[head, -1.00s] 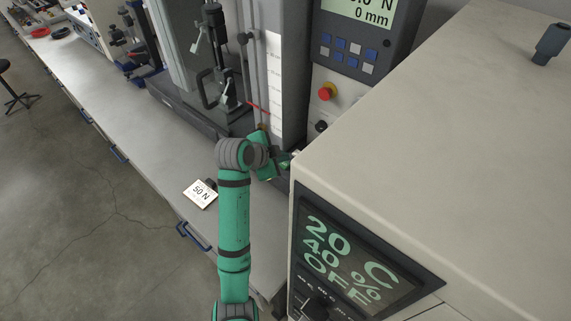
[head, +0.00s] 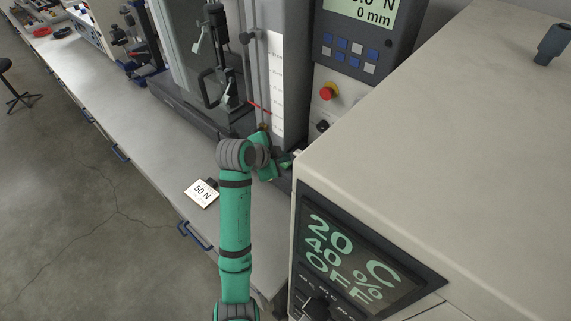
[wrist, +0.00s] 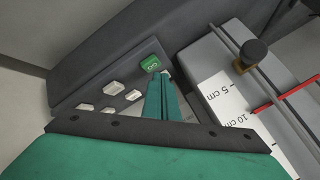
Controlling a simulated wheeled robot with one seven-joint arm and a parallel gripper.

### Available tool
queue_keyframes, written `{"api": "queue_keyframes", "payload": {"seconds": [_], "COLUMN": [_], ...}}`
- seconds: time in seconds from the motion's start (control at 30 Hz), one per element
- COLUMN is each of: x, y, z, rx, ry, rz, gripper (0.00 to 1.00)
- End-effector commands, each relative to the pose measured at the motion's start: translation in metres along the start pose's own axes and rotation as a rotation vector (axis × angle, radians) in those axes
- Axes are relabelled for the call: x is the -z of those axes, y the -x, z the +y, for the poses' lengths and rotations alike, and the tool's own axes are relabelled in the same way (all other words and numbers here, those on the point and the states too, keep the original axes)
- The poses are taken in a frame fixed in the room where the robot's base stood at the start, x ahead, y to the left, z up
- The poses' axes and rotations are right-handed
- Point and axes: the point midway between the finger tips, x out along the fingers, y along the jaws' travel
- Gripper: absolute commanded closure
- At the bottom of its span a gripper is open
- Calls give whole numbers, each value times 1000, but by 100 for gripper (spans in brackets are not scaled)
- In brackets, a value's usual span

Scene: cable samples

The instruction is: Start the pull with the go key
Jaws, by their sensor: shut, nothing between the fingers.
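The go key (wrist: 151,62) is a green square key marked GO on the dark panel of the testing machine in the wrist view. My gripper (wrist: 161,76) is shut and empty, its green fingertips right beside the lower edge of the key. I cannot tell whether they touch it. In the head view my gripper (head: 291,158) is low at the machine's base, partly hidden by the beige cabinet, and the go key is not visible there. The machine's display (head: 370,10) reads 0 mm, with the force figure partly cut off.
Several pale keys (wrist: 112,88) sit beside the go key. A scale strip with a red pointer (wrist: 285,95) and a dark knob (wrist: 254,51) are at the right. A red stop button (head: 328,91) is on the column. The beige cabinet (head: 440,100) stands close on the right.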

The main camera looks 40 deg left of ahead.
Motion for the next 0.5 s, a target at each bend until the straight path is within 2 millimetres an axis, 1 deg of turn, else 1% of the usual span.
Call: {"api": "queue_keyframes", "payload": {"seconds": [0.2, 0.5], "x": [-1, -3], "y": [-5, -4], "z": [3, 2], "rx": [-1, 1], "ry": [0, 2], "rz": [0, -2], "gripper": [100, 100]}}
